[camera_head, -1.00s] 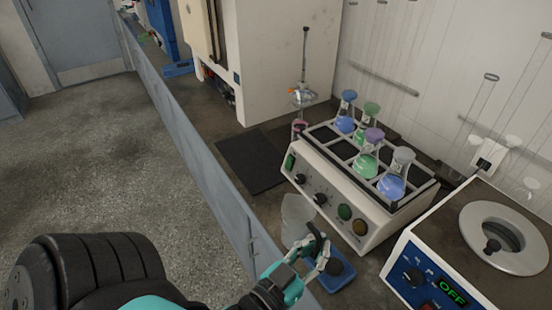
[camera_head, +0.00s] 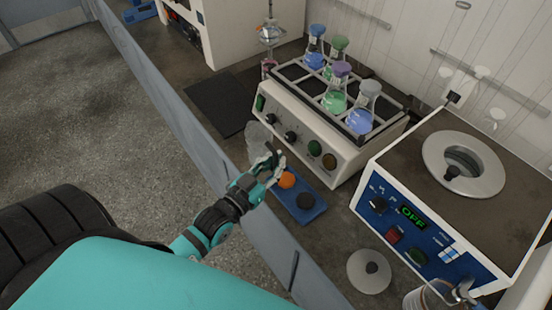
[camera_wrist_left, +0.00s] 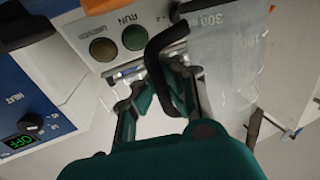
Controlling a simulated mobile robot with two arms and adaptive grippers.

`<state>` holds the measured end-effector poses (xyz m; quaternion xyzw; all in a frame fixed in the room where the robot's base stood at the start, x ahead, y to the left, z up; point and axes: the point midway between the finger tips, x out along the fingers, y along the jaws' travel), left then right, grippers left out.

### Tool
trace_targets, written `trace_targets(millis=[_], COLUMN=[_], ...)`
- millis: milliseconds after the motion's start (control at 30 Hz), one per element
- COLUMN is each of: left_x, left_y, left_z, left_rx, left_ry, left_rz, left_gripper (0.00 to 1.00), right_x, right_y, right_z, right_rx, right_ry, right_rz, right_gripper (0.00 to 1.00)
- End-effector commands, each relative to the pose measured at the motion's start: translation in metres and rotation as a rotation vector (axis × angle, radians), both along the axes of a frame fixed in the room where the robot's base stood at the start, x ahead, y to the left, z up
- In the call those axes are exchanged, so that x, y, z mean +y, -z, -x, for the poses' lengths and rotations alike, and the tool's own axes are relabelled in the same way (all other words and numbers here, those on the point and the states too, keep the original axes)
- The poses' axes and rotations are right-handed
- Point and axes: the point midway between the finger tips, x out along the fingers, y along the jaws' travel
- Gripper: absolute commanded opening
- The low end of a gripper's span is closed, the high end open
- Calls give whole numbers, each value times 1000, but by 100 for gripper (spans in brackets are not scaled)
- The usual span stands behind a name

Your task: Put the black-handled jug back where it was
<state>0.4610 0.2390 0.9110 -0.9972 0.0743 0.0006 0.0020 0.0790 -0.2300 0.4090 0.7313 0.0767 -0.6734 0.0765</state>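The clear jug (camera_head: 258,138) with a black handle is in front of the shaker, beside its lower left corner. It looks about upright; whether its base touches the bench is unclear. In the wrist view the jug (camera_wrist_left: 232,55) shows its volume marks, and its black handle (camera_wrist_left: 158,58) runs across my fingers. My left gripper (camera_head: 270,168) is at the handle side of the jug, and its fingers appear shut on the handle. The gripper also shows in the wrist view (camera_wrist_left: 168,80). My right gripper is not in view.
The shaker (camera_head: 325,165) carries several flasks. A blue tray (camera_head: 307,214) with orange and dark round pieces lies close to my left gripper. A centrifuge-like machine (camera_head: 405,185) reading OFF stands right. A round lid (camera_head: 370,270) lies in front. A dark mat (camera_head: 218,103) lies left of the shaker.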

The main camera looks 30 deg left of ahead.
Motion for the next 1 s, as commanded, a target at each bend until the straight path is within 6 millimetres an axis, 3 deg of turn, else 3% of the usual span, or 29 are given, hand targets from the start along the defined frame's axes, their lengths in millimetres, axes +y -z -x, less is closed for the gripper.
trace_targets(millis=[100, 367, 633, 1000], left_x=[8, 16, 15, 15], left_y=[0, 4, 34, 39], left_z=[-15, -28, -27, -27], left_rx=[-3, -1, 0, -2], left_ry=[1, 0, 0, 0], left_rz=[-1, -1, 0, 0], left_gripper=[0, 0, 0, 0], right_x=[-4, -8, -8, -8], right_y=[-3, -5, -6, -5], right_z=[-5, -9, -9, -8], right_rx=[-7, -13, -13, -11], right_ry=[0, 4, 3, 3], right_rz=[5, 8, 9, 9], right_gripper=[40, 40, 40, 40])
